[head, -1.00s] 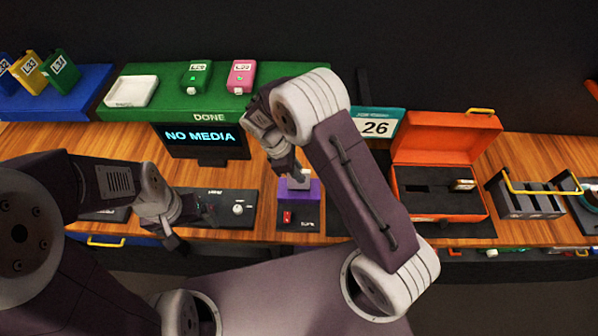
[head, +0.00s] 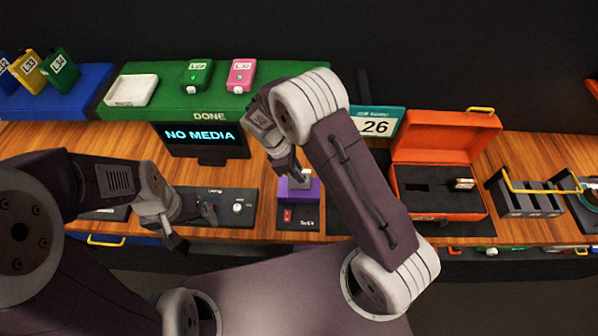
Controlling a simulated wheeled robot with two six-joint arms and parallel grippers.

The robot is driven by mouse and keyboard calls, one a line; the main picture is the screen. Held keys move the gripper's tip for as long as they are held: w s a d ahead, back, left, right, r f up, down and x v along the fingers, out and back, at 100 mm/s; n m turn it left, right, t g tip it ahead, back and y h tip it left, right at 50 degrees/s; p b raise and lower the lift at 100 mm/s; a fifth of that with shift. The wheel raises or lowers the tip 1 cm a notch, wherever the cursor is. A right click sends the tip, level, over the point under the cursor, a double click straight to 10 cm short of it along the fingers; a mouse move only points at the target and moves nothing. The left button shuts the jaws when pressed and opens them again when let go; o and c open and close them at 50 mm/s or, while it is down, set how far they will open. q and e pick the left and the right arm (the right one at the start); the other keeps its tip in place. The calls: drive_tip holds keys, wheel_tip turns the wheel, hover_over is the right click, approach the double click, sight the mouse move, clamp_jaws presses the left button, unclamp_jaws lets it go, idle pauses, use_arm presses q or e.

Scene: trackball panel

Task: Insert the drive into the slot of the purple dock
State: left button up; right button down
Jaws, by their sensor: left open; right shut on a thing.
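The purple dock (head: 312,192) stands on the table in the middle, with a dark front panel and a red switch (head: 287,216). My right gripper (head: 298,175) is directly over the dock's top, pointing down, shut on a small grey drive (head: 301,183). The drive is at the top of the dock. The gripper and arm partly cover it, and I cannot tell whether it is in the slot or just above it. My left gripper (head: 192,224) is open and empty, left of the dock near the trackball panel (head: 239,196).
A screen (head: 205,141) behind reads "NO MEDIA". A green DONE stand (head: 280,101) holds a green box, a pink box and a white tray. An open orange case (head: 436,213) lies right, beside a dark rack (head: 528,207). A blue stand (head: 60,106) is far left.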

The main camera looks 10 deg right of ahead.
drive_tip(key=shift+f+b, duration=1.45)
drive_tip(key=shift+f, duration=0.85)
idle(0.7)
drive_tip(key=c, duration=1.3)
unclamp_jaws()
drive_tip(key=shift+c, duration=0.2)
wheel_tip(320, 180, up, 11)
drive_tip(key=p, duration=0.9)
drive_tip(key=shift+r+p, duration=0.1)
drive_tip(key=shift+p, duration=0.3)
